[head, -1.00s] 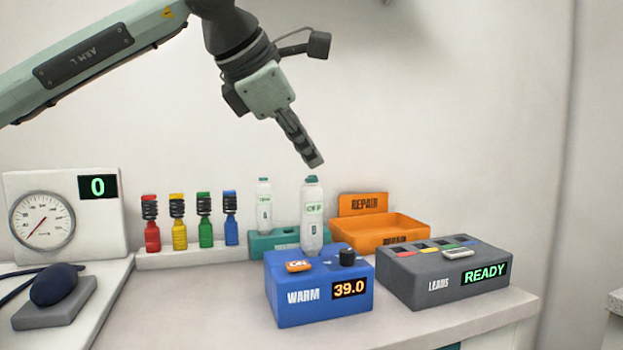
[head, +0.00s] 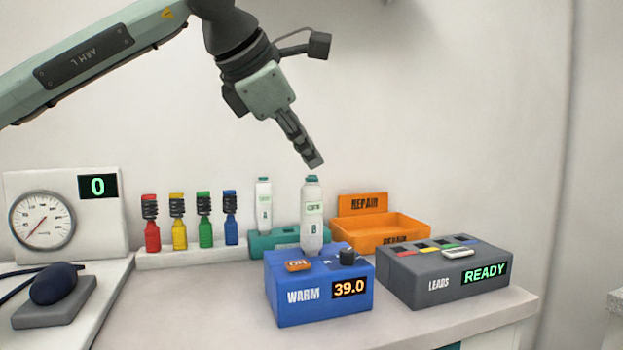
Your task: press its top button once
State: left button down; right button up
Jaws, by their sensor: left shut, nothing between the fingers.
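My left gripper (head: 315,162) is shut and empty, pointing down to the right just above the teal cap of a clear bottle (head: 312,225). The bottle stands upright at the blue WARM box's back edge. The blue WARM box (head: 285,302) reads 39.0. On its top are an orange ON piece (head: 298,266) and a black knob (head: 347,257). To its right, the grey LEADS box (head: 410,285) reads READY. On its top are coloured strips and a pale flat piece (head: 457,253). The gripper touches neither box. The task does not name which device is meant. My right gripper is out of view.
An orange REPAIR tray (head: 425,235) stands behind the boxes. A second bottle (head: 264,210) stands in a teal holder (head: 262,243). The counter front (head: 200,310) is clear.

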pick_arm(q)
jog(key=shift+f, duration=0.35)
jog(key=shift+f+b, duration=0.45)
jog(key=shift+b, duration=0.15)
jog(key=shift+r, duration=0.15)
dwell(0.6)
jog(key=shift+r+p, duration=0.65)
jog(key=shift+r, duration=0.1)
notch_tip(320, 180, up, 5)
jog(key=p, duration=0.3)
jog(key=shift+p, duration=0.4)
